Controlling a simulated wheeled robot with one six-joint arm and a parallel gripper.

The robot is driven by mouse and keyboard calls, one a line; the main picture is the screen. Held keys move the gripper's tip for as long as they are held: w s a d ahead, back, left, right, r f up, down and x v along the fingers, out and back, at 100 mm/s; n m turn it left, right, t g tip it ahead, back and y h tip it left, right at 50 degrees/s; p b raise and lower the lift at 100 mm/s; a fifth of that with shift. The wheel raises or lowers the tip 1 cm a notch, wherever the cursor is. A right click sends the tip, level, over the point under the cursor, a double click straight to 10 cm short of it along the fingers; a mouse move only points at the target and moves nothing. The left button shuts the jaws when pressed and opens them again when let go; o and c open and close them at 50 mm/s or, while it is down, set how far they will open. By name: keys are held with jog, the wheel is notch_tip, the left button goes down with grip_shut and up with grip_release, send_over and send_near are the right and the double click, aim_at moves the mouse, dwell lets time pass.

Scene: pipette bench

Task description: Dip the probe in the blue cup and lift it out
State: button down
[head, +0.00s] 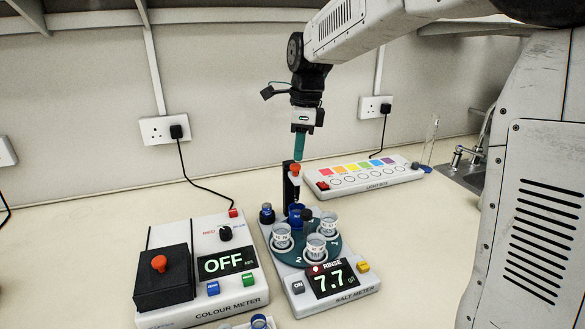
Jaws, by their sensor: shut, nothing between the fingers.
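The probe's orange-red knob (295,169) sits on a dark upright post (287,188) at the back of the salt meter (341,288). The blue cup (295,211) stands on the meter's round teal turntable (272,254), below the knob. The probe's lower end is too small and dark to tell whether it is inside the cup. My gripper (299,156) points straight down with its teal fingers shut and empty. Its tips are right above the knob; I cannot tell whether they touch it. The meter's display (331,279) reads RINSE 7.7.
Several clear cups (316,246) stand on the turntable. A dark blue-topped knob (267,213) is left of it. The colour meter (237,298), reading OFF, is at left. A light box (365,177) lies behind right, with a sink (466,174) beyond. Bench at right is clear.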

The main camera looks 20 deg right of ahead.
aim_at(299, 165)
jog(key=shift+a+f, duration=0.1)
jog(key=shift+f, duration=0.6)
jog(key=shift+f, duration=2.35)
jog(key=d, duration=0.2)
jog(key=s+r, duration=0.1)
jog(key=shift+d, duration=0.4)
jog(key=shift+r, duration=0.1)
